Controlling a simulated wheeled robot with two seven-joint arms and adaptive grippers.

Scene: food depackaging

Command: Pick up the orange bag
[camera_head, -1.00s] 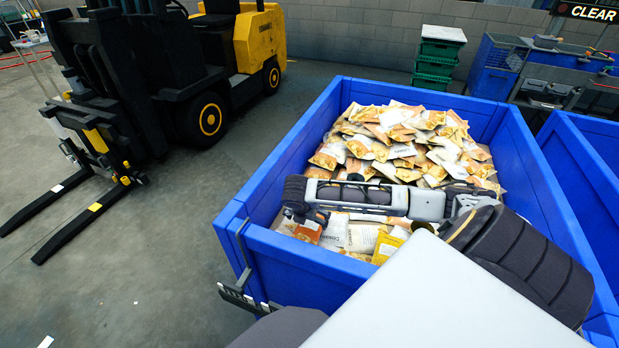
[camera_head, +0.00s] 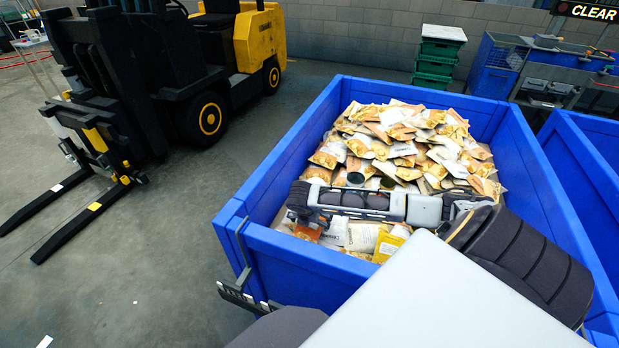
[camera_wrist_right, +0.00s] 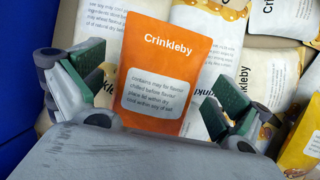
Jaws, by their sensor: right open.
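The orange bag (camera_wrist_right: 168,58), printed "Crinkleby" with a pale text panel, lies face up among other bags in the right wrist view. A small part of the orange bag (camera_head: 306,234) shows in the head view near the bin's near left corner. My right gripper (camera_wrist_right: 155,88) is open, with one green-padded finger on each side of the bag. The bag's lower end is hidden behind the gripper body. In the head view my right gripper (camera_head: 301,207) is over the bags, partly covering the orange one. I cannot make out my left gripper.
The blue bin (camera_head: 283,278) holds many bags (camera_head: 400,140); its walls stand close to my right arm. A yellow bag (camera_head: 388,245) lies near the front wall. A second blue bin (camera_head: 590,165) stands at right. A forklift (camera_head: 150,80) stands on the floor at left.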

